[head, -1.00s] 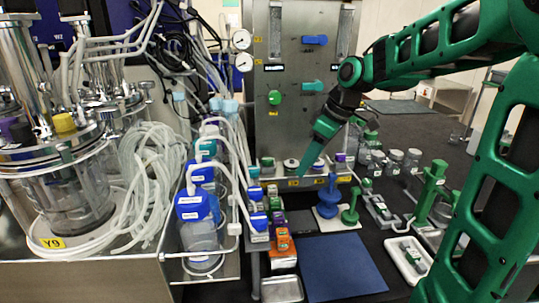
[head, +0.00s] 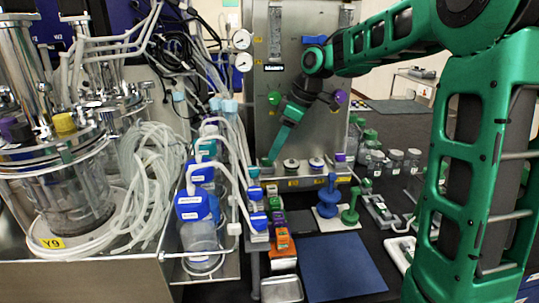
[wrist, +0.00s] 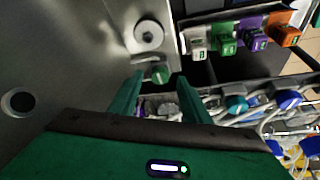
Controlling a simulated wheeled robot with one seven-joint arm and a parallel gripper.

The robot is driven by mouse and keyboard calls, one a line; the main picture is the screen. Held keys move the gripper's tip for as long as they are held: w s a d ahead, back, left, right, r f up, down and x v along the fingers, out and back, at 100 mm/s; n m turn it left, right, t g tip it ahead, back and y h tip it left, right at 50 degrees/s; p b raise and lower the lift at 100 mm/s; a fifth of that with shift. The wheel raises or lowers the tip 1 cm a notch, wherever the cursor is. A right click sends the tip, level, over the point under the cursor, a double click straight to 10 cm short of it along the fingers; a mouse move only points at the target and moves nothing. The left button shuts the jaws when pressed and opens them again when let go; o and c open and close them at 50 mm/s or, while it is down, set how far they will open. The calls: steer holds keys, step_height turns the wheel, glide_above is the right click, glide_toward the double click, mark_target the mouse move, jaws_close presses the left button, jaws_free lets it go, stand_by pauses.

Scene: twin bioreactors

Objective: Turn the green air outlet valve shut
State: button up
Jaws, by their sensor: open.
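A small green valve knob (head: 267,162) sits at the left end of the low ledge on the steel cabinet front; I take it as the air outlet valve, though its label is not readable. In the wrist view the green knob (wrist: 159,73) lies just ahead, between the tips of my open gripper (wrist: 160,80). No contact shows. In the head view my gripper (head: 271,157) points down over the ledge's left end, and its fingers overlap there. Another green knob (head: 274,98) is higher on the cabinet panel.
A pale round disc knob (wrist: 148,33) is beside the green one. Bottles with blue caps (head: 198,206) and white tubing crowd the left. The blue mat (head: 345,268) is bare.

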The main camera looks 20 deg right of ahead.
mark_target(267, 161)
steer(key=shift+w+a+f, duration=0.3)
steer(key=shift+a+f, duration=0.15)
steer(key=shift+f, duration=0.25)
steer(key=shift+w+a+f, duration=0.3)
steer(key=shift+a+f, duration=0.15)
steer(key=shift+f, duration=0.25)
steer(key=c, duration=1)
steer(key=shift+c, duration=0.2)
